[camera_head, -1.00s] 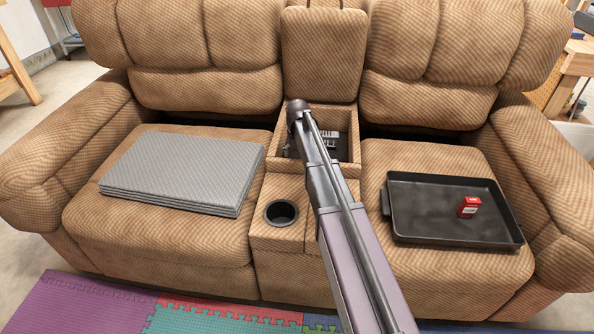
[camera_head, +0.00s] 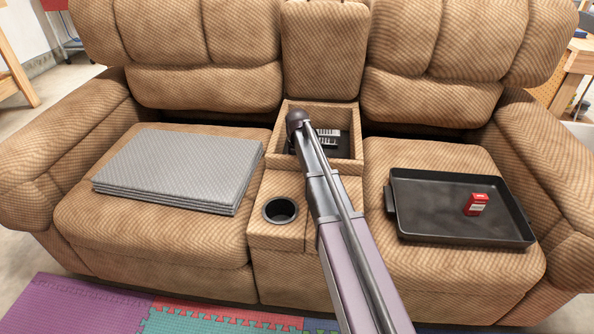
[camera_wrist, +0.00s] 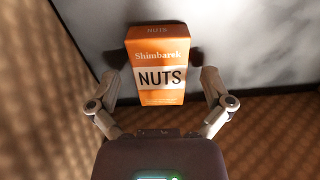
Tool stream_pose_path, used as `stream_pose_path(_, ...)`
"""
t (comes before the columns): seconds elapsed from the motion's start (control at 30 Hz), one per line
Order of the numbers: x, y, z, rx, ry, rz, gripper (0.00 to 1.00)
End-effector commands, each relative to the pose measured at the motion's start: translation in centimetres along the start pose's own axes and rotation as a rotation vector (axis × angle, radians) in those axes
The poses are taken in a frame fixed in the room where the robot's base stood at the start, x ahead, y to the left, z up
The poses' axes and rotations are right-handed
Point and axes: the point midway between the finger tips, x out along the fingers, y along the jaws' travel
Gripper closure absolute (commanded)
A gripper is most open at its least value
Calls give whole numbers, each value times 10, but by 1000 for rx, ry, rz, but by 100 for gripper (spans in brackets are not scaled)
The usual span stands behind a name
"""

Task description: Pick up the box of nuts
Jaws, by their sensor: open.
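The box of nuts (camera_wrist: 158,66) stands upright in the wrist view, an orange carton with a white band reading NUTS. A grey surface is behind it. My gripper (camera_wrist: 159,80) is open, with one finger on each side of the box. The fingers look apart from its sides, and the box's lower end is near the gripper's body. In the head view my arm reaches over the centre console, and its own links hide the gripper. I cannot make out the orange box there.
The console's open compartment (camera_head: 354,150) has a raised rim and holds black and white items. A cup holder (camera_head: 280,210) is in front. A black tray (camera_head: 430,222) with a red box (camera_head: 476,204) lies on the right seat, stacked grey mats (camera_head: 175,168) on the left.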

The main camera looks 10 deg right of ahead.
Motion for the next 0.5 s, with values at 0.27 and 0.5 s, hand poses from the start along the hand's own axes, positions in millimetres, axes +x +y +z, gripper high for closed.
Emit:
stream_pose_path(0.27, 0, 0, 0, 0, 0, 0, 0)
stream_pose_path(0.5, 0, 0, 0, 1, 0, 0, 3)
